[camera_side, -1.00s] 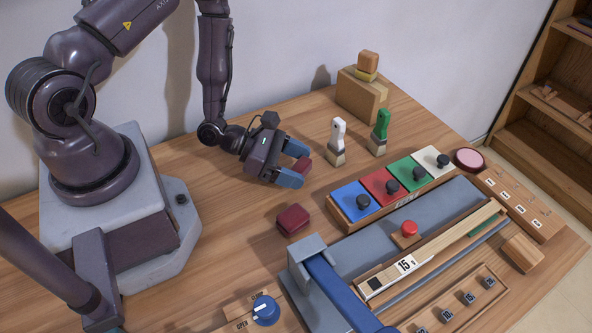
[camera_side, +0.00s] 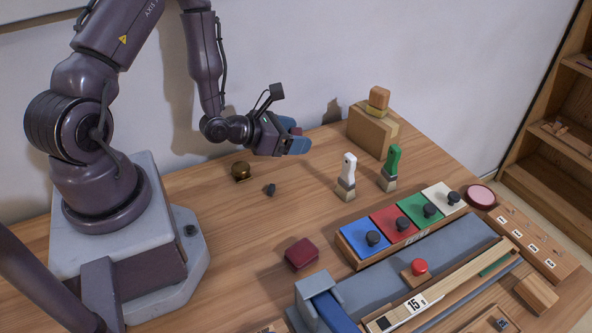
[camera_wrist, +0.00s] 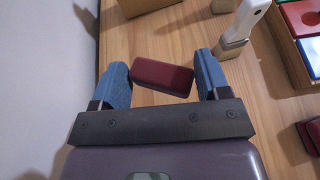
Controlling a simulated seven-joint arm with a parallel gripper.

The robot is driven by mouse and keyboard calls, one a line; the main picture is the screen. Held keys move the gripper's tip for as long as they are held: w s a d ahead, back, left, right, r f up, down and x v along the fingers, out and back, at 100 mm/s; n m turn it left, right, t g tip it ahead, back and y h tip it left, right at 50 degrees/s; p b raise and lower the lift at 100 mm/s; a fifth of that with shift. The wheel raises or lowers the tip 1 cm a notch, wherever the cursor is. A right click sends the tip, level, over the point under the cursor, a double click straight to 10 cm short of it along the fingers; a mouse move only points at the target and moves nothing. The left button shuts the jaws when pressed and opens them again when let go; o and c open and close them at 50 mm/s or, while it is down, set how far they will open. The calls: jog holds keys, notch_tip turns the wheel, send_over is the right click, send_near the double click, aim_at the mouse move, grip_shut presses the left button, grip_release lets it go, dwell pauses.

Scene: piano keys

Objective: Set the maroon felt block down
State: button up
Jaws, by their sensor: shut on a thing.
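My gripper (camera_side: 293,144) has blue fingers and points right, close to the back wall. It is shut on a maroon felt block, which shows as a small dark red patch (camera_side: 297,131) behind the fingers in the side view. In the wrist view the held block (camera_wrist: 162,80) sits between the two blue fingertips of my gripper (camera_wrist: 161,85), slightly tilted. Its height above the table is hard to judge. A second maroon block (camera_side: 301,254) lies on the table in front, and part of it shows at the right edge of the wrist view (camera_wrist: 309,136).
A white-handled brush (camera_side: 347,177) and a green-handled brush (camera_side: 390,168) stand to the right. A wooden box (camera_side: 371,133) is behind them. A brass knob (camera_side: 240,171) and a small dark piece (camera_side: 270,189) lie below my arm. Blue, red, green and white panels (camera_side: 363,237) are further right.

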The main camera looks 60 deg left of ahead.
aim_at(292, 172)
jog(key=shift+n+y, duration=0.3)
jog(key=shift+y, duration=0.1)
jog(key=f, duration=0.2)
jog(key=a+f, duration=0.1)
jog(key=f, duration=0.1)
jog(key=shift+w, duration=0.1)
jog(key=shift+f, duration=2)
jog(key=shift+f, duration=0.1)
jog(key=o, duration=0.9)
